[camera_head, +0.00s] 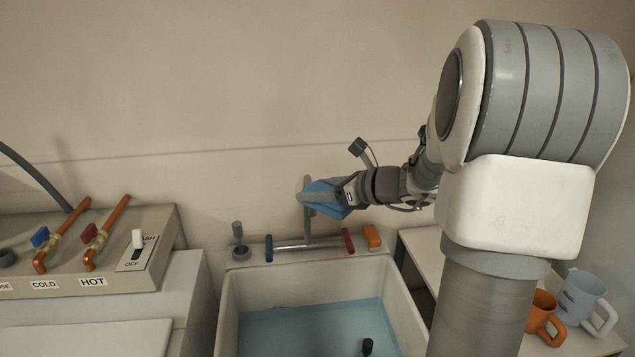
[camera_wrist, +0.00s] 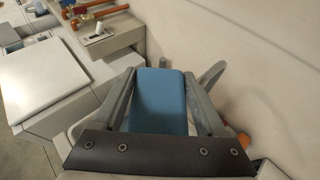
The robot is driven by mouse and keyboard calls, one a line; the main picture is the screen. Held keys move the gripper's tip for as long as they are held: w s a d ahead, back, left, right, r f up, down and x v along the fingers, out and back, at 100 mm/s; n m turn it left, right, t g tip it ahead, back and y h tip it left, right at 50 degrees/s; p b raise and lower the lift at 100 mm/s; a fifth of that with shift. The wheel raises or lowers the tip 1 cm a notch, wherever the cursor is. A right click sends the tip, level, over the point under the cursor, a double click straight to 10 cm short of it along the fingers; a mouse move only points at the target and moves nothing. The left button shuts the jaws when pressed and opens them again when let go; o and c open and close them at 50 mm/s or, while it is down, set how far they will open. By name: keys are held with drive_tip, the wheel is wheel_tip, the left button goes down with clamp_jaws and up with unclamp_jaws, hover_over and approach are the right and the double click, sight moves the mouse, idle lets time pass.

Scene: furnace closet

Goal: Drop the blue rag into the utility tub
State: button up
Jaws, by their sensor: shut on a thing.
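The blue rag (camera_head: 325,192) is in my gripper (camera_head: 330,198), above the back edge of the utility tub near the faucet. In the wrist view the blue rag (camera_wrist: 160,98) sits between both fingers of my gripper (camera_wrist: 158,85), which is shut on it. The utility tub (camera_head: 234,300) is white, with blue water inside, in the lower middle of the head view. A small dark object (camera_head: 367,346) shows in the tub. The rag hides part of the faucet spout.
The faucet bar (camera_head: 308,246) has a blue and a red handle. An orange block (camera_head: 373,236) lies on the tub's back ledge. A panel with a switch (camera_head: 137,245) and copper pipes stands left.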

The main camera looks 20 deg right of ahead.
sight(318, 212)
drive_tip(key=shift+f+b, duration=2.25)
drive_tip(key=shift+f, duration=0.7)
drive_tip(key=o, duration=1.3)
drive_tip(key=v, duration=1.7)
drive_tip(key=shift+s+d+r, duration=0.1)
drive_tip(key=shift+s, duration=0.05)
